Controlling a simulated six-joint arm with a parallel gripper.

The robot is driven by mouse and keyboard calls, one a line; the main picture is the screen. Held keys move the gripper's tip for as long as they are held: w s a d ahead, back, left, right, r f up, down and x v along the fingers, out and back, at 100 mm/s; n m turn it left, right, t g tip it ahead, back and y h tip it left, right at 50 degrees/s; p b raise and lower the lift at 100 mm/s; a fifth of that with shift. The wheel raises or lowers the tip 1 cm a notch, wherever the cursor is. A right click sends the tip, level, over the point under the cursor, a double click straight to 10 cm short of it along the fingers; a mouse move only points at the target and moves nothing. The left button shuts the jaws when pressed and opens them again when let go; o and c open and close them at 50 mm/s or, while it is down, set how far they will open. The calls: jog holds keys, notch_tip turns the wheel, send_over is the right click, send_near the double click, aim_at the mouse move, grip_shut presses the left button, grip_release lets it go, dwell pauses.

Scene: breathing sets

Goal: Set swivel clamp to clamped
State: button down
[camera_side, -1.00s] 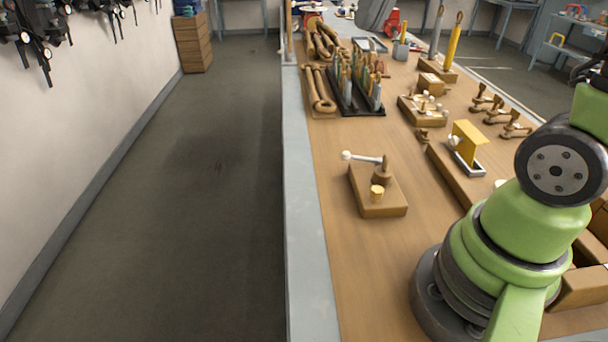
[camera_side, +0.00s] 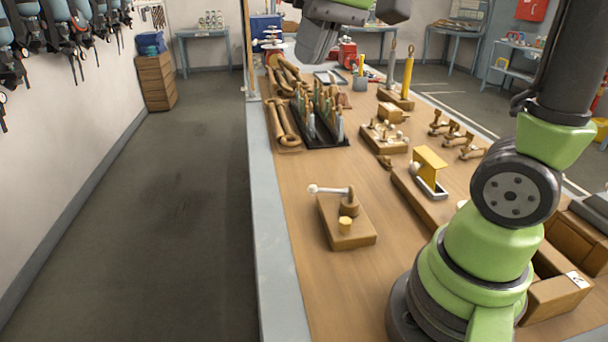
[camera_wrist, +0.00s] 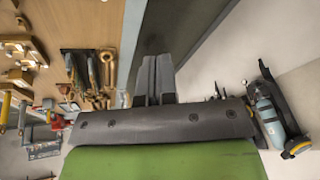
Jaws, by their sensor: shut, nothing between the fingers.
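The swivel clamp (camera_side: 358,239) stands on the bench in the side view: a wooden base block with a brown post (camera_side: 351,207). A metal arm with a white ball end (camera_side: 313,189) points left from the post. I cannot make out the clamp in the wrist view.
A black rack (camera_side: 322,139) of upright tools stands behind the clamp. A yellow bracket (camera_side: 429,168) stands to its right, with a wooden tray (camera_side: 384,137) of small parts farther back. Bench wood around the clamp is clear. The bench's left edge (camera_side: 262,200) drops to open floor.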

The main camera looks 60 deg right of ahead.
jog(key=w+d+f+g, duration=0.3)
jog(key=w+d+f, duration=0.3)
jog(key=w+d, duration=0.3)
jog(key=w+d+f+g, duration=0.3)
jog(key=w+d+f, duration=0.2)
jog(key=f, duration=0.5)
send_near(310, 187)
jog(key=w+d+f, duration=0.2)
jog(key=w+f, duration=0.1)
jog(key=f, duration=0.2)
jog(key=shift+s+a+f+m, duration=0.15)
jog(key=shift+s+a+f, duration=0.15)
jog(key=shift+s+f, duration=0.35)
jog(key=shift+s+a+f+m, duration=0.15)
jog(key=shift+s+a+f, duration=0.25)
jog(key=shift+s, duration=0.35)
jog(key=shift+s+a+f+n+h, duration=0.3)
jog(key=shift+s+a+n, duration=0.45)
jog(key=shift+n, duration=0.35)
jog(key=shift+d, duration=0.1)
